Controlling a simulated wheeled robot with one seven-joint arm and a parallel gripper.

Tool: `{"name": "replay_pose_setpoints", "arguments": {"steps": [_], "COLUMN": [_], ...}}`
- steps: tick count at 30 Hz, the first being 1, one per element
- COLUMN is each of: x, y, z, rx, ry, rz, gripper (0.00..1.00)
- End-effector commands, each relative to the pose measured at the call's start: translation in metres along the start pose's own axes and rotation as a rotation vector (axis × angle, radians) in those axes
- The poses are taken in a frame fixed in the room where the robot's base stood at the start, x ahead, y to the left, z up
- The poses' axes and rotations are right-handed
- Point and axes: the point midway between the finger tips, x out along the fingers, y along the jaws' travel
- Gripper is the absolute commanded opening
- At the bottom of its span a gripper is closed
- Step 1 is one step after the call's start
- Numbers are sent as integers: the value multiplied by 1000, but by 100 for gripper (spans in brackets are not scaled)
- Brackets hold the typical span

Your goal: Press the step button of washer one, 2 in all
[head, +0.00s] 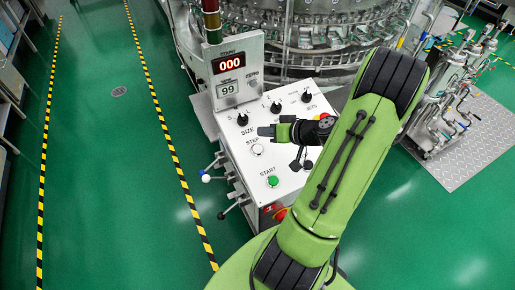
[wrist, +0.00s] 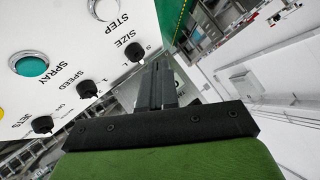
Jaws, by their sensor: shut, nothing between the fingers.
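The step button (head: 257,150) is a white round button in a metal ring on the white sloped control panel (head: 229,150). It also shows in the wrist view (wrist: 105,8), cut by the top edge. My gripper (head: 266,131) is over the panel in the head view, just above the step button in the picture and right of the size knob (head: 242,119). Its dark fingers (wrist: 160,72) are shut with nothing between them and appear right of the size knob in the wrist view. The fingers look apart from the step button; their height over the panel is hard to judge.
A green start button (head: 272,181) sits below the step button. Further knobs (head: 275,107) line the panel's top. A display (head: 229,64) reads 000 above 99. Levers with white and black ends (head: 206,178) stick out left. A blue-green button (wrist: 30,66) is labelled spray.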

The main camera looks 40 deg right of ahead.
Motion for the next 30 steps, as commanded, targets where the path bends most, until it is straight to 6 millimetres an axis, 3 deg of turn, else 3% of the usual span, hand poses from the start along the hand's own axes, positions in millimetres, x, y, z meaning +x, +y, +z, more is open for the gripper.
{"name": "replay_pose_setpoints", "arguments": {"steps": [8,22,30], "x": [10,58,62], "y": [7,42,44], "z": [8,45,45], "rx": [0,-1,-1], "ry": [-3,-4,-3], "rz": [-1,-1,-1], "gripper": [0,0,0]}}
